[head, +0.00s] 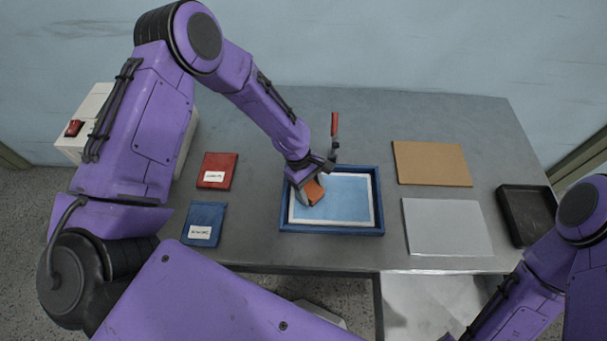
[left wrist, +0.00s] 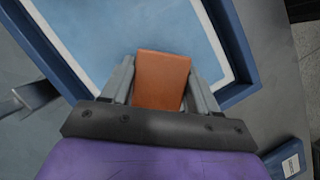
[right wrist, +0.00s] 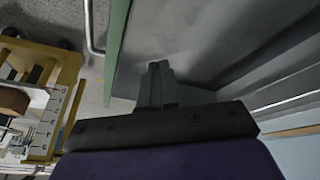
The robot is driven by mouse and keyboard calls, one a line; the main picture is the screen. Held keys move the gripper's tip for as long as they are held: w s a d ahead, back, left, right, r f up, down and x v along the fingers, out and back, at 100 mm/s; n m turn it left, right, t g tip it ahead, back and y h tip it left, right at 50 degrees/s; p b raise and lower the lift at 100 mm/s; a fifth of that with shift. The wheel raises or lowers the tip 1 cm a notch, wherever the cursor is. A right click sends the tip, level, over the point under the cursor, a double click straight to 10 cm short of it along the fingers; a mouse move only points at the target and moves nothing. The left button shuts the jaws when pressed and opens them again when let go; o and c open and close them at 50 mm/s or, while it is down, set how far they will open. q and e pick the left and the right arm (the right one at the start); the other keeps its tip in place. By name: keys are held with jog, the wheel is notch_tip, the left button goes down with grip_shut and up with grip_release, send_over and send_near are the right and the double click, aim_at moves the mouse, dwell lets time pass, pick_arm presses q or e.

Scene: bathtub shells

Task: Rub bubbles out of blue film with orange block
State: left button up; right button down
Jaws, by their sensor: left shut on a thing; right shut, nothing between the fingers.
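The blue film (head: 345,198) lies flat in a blue-framed tray (head: 333,230) with a white border, in the middle of the grey table; it also shows in the left wrist view (left wrist: 100,40). My left gripper (head: 311,188) is shut on the orange block (head: 314,192) over the left part of the film. The block (left wrist: 161,80) sits between both fingers in the left wrist view. Whether it touches the film I cannot tell. My right gripper (right wrist: 158,75) is shut and empty in the right wrist view, away from the film. No bubbles can be made out.
A red packet (head: 217,170) and a blue packet (head: 204,224) lie left of the tray. A red-handled tool (head: 334,125) is behind it. A brown board (head: 431,163), a pale grey sheet (head: 446,227) and a black tray (head: 527,214) lie to the right.

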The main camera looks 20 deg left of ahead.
pick_arm(q)
jog(key=shift+s+a, duration=0.15)
jog(key=shift+a, duration=0.25)
jog(key=shift+s+a+r+p, duration=0.15)
jog(key=shift+r+p, duration=0.15)
jog(key=shift+p, duration=0.15)
notch_tip(320, 180, up, 3)
jog(key=shift+f+p, duration=0.15)
jog(key=shift+p, duration=0.7)
jog(key=shift+r+p, duration=0.35)
jog(key=shift+r, duration=2.15)
